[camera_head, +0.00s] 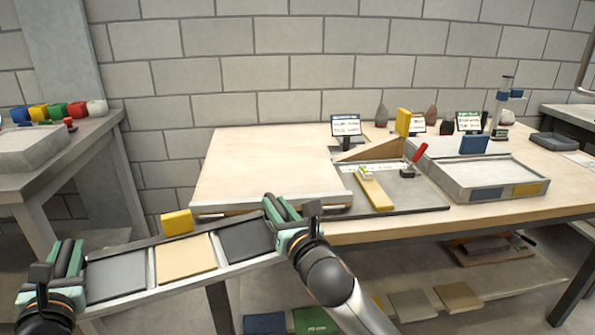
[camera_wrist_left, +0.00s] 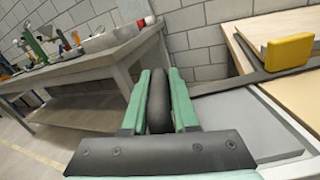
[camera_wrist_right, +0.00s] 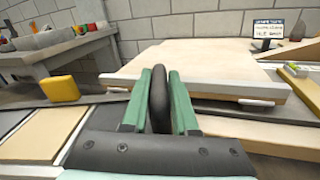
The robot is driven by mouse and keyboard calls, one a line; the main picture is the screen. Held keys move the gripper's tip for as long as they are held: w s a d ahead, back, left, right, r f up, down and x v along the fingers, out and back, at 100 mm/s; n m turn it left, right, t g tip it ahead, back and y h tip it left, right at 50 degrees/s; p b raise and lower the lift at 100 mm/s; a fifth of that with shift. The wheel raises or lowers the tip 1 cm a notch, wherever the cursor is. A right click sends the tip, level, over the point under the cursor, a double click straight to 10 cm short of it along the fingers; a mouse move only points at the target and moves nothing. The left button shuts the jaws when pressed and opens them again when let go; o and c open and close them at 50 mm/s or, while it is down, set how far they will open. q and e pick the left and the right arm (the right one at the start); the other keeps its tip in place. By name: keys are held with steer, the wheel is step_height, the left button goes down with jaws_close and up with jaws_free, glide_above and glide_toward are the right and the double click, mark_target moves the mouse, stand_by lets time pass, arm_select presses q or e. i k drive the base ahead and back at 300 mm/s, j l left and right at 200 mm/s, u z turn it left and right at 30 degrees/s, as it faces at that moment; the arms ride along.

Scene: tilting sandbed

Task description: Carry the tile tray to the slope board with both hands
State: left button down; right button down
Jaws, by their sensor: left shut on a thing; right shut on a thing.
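The tile tray (camera_head: 152,268) is a long pale frame with a grey, a tan and a dark tile and a yellow block (camera_head: 177,222) on its far edge. It is held in front of the table, tilted with its right end higher in the head view. My left gripper (camera_head: 68,262) is shut on the dark handle (camera_wrist_left: 159,100) at its left end. My right gripper (camera_head: 280,212) is shut on the dark handle (camera_wrist_right: 160,98) at its right end. The slope board (camera_head: 265,170) appears to be the broad pale board on the table; its front edge lies just beyond the tray.
A wooden wedge (camera_head: 375,150), a dark mat (camera_head: 425,195) with a yellow bar and red-handled tool, and a grey sandbox tray (camera_head: 480,190) occupy the table's right part. A side table (camera_head: 70,150) with coloured blocks stands left. Flat panels lie on the lower shelf.

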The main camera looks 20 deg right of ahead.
mark_target(270, 175)
steer(key=z, duration=0.55)
steer(key=i, duration=1)
